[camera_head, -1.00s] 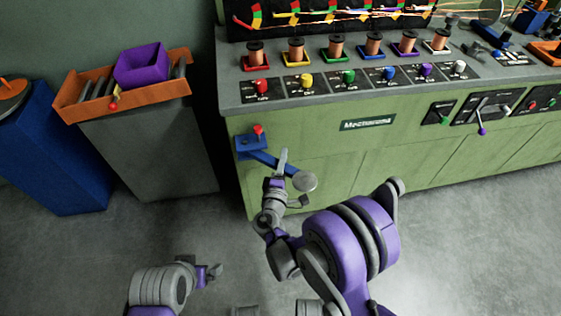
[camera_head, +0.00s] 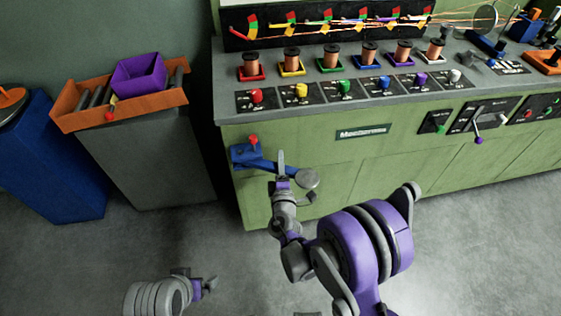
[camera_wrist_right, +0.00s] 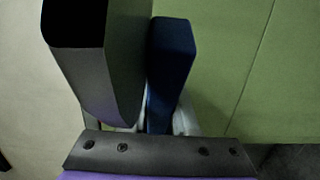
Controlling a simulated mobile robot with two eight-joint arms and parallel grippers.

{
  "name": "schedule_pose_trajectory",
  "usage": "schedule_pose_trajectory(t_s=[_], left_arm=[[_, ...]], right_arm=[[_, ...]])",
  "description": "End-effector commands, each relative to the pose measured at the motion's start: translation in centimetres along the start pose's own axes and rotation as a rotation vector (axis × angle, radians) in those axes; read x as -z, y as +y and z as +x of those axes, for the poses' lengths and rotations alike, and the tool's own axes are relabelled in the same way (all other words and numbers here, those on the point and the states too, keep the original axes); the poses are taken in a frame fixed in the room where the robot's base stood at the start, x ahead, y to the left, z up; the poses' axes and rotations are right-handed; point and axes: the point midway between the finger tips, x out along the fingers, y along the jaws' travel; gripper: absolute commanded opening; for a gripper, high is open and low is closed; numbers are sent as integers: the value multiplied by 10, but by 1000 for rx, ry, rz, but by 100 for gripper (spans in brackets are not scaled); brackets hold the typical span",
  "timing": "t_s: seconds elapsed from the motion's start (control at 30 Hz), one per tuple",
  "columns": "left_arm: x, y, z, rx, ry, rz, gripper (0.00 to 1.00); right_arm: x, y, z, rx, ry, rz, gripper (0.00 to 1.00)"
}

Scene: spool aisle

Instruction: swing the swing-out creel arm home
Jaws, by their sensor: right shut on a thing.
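The swing-out creel arm (camera_head: 265,165) is a blue bar on a blue bracket (camera_head: 240,155) with a red knob (camera_head: 253,141), at the left end of the green machine's front. A grey disc (camera_head: 306,179) sits at its free end. The arm stands out at an angle from the front. My right gripper (camera_head: 281,170) is shut on the bar near the disc. In the right wrist view, the blue bar (camera_wrist_right: 170,65) runs beside a large dark finger; the other finger is mostly hidden. My left gripper (camera_head: 205,284) is low in the head view, away from everything; its jaw opening is unclear.
The green machine (camera_head: 300,150) carries several copper spools and coloured knobs on its top. At left stand a grey cabinet (camera_head: 150,160) with an orange tray (camera_head: 75,121) and purple bin (camera_head: 140,80), and a blue bin (camera_head: 45,160). The grey floor in front is clear.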

Motion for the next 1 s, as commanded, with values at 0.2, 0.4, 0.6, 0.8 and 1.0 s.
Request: schedule_pose_trajectory(t_s=[0.2,0.4,0.6,0.8,1.0], left_arm=[[0,0,0,0,0,0,98],[0,0,0,0,0,0,98],[0,0,0,0,0,0,98],[0,0,0,0,0,0,98],[0,0,2,0,-1,0,98]], right_arm=[[0,0,0,0,0,0,53],[0,0,0,0,0,0,57],[1,0,-5,0,1,1,57],[1,0,-39,0,2,2,57],[1,0,-79,0,2,0,57]])
